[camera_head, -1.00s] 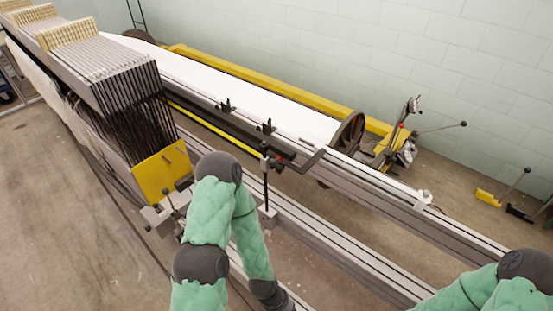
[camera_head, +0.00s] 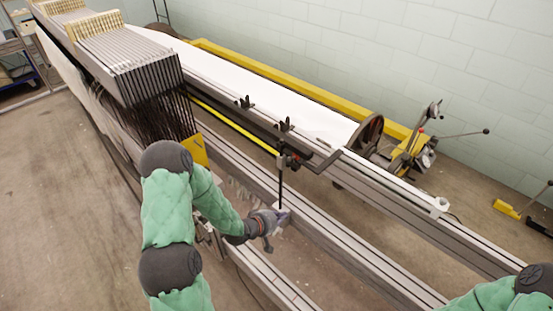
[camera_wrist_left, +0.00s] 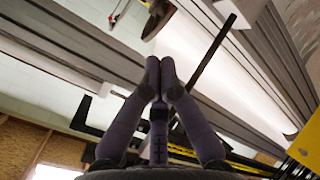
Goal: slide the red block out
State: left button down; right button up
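A small reddish piece (camera_head: 294,161), which may be the red block, sits by the top of a dark upright post (camera_head: 281,185) beside the crank. It is too small to make out clearly. My left gripper (camera_head: 279,213) is at the lower part of this post, below the reddish piece, and I cannot tell whether it touches the post. In the left wrist view, its two dark fingers (camera_wrist_left: 160,66) are together with nothing visible between them. No red block is clear in that view. My right arm shows at the lower right, but its gripper is out of view.
Long grey rails (camera_head: 330,235) run diagonally below the post. A dark crank handle (camera_head: 322,163) juts out beside it. The white warp sheet (camera_head: 270,95) lies behind, with a frame of dark heddles (camera_head: 150,105) at left. A lever stand (camera_head: 415,150) is at right.

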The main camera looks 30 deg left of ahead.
aim_at(293, 158)
pick_arm(q)
jog(key=a+r+n+t+h, duration=0.1)
jog(key=a+r+t, duration=0.1)
jog(key=a+r, duration=0.5)
jog(key=a+r+n+t+h, duration=0.1)
jog(key=a+r+t, duration=0.2)
jog(key=a+r, duration=0.4)
notch_tip(293, 158, up, 5)
jog(key=shift+r, duration=0.1)
jog(key=shift+w+a, duration=0.1)
jog(key=w+d+f+b, duration=0.1)
jog(key=w+d+b, duration=0.1)
jog(key=w+d, duration=0.5)
jog(key=shift+w+f+b, duration=0.15)
jog(key=shift+w+b, duration=0.25)
jog(key=shift+w, duration=0.65)
jog(key=shift+d, duration=0.1)
